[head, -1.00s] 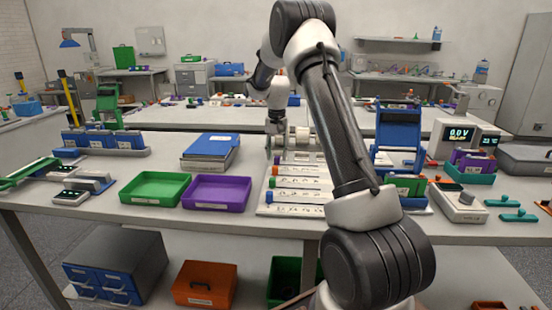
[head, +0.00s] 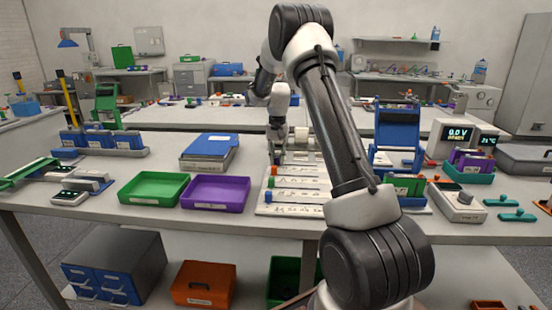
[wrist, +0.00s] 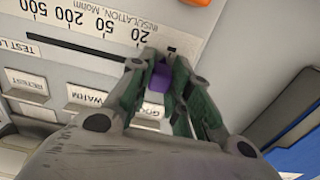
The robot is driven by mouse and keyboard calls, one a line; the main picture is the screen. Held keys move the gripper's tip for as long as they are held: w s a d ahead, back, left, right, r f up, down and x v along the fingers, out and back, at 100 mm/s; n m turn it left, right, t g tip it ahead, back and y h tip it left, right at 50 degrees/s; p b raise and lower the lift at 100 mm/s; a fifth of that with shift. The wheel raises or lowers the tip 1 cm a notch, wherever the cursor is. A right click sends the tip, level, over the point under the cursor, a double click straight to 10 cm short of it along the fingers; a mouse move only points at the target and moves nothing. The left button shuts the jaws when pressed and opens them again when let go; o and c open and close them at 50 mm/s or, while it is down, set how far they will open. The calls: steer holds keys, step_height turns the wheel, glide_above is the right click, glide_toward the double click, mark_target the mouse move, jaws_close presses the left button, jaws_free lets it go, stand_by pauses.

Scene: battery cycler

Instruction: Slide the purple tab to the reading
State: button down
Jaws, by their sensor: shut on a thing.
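The purple tab (wrist: 160,77) shows in the wrist view between the fingertips of my gripper (wrist: 162,65), which is shut on it. The tab sits at the dark slot (wrist: 80,48) of a grey panel, close to the "20" end. The fingers partly cover the tab and the slot's end. In the head view my gripper (head: 275,154) is low over the table behind the white labelled strips; the tab is too small to make out there.
The head view shows a purple tray (head: 216,206), a green tray (head: 150,201), blue folders (head: 210,146) and a blue stand (head: 397,130). A display (head: 458,134) reads 0.0 V.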

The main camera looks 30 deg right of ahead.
mark_target(304, 166)
steer(key=s+d, duration=0.2)
steer(key=d, duration=0.1)
steer(key=s+d, duration=0.1)
steer(key=d, duration=0.1)
steer(key=s+d, duration=0.2)
steer(key=d, duration=0.1)
steer(key=shift+s+d, duration=0.3)
steer(key=shift+s, duration=0.05)
steer(key=c, duration=1.3)
jaws_free()
steer(key=shift+r, duration=0.1)
step_height(304, 166, up, 12)
steer(key=shift+f, duration=0.1)
